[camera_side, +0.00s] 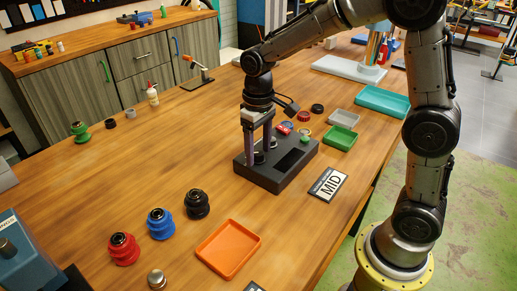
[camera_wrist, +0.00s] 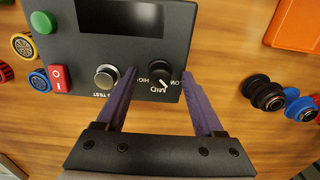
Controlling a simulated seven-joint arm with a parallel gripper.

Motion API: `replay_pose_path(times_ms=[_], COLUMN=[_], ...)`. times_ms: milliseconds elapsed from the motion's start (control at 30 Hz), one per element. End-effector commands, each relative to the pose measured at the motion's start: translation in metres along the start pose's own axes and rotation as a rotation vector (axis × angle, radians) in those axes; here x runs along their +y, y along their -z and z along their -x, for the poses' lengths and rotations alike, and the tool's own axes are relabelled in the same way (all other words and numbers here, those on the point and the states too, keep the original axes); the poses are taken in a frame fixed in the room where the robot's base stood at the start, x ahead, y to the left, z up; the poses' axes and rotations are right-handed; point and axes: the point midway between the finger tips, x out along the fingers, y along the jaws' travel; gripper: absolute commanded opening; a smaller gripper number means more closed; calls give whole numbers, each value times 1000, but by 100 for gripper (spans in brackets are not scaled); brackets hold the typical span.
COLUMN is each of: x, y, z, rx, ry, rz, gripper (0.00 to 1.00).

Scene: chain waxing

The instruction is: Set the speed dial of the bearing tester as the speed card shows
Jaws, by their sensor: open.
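The bearing tester is a black box (camera_side: 268,181) on the bench; its panel (camera_wrist: 185,50) shows in the wrist view. Its black speed dial (camera_wrist: 147,78) has a white pointer line and LOW, MID and HIGH labels, seen upside down. The pointer slants to the lower right, seemingly between MID and LOW; the exact setting is hard to tell. The speed card (camera_side: 328,184) reads MID and lies flat right of the tester. My gripper (camera_wrist: 156,72) is open, its purple fingers either side of the dial with visible gaps. In the side view my gripper (camera_side: 258,150) points down over the tester.
Beside the dial are a silver test knob (camera_wrist: 105,77), a red rocker switch (camera_wrist: 58,78) and a green button (camera_wrist: 42,22). Red, blue and black bearing pieces (camera_side: 160,223) and an orange tray (camera_side: 229,250) stand in front.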

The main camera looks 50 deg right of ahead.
Motion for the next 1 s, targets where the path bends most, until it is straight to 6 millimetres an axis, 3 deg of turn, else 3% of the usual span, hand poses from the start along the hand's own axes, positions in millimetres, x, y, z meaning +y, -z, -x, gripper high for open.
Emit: replay_pose_path(times_ms=[333,700,1000], x=[0,0,0], y=[0,0,0], z=[-3,-3,-3], rx=[1,1,1], ry=[0,0,0], rz=[0,0,-14], gripper=[68,1,0])
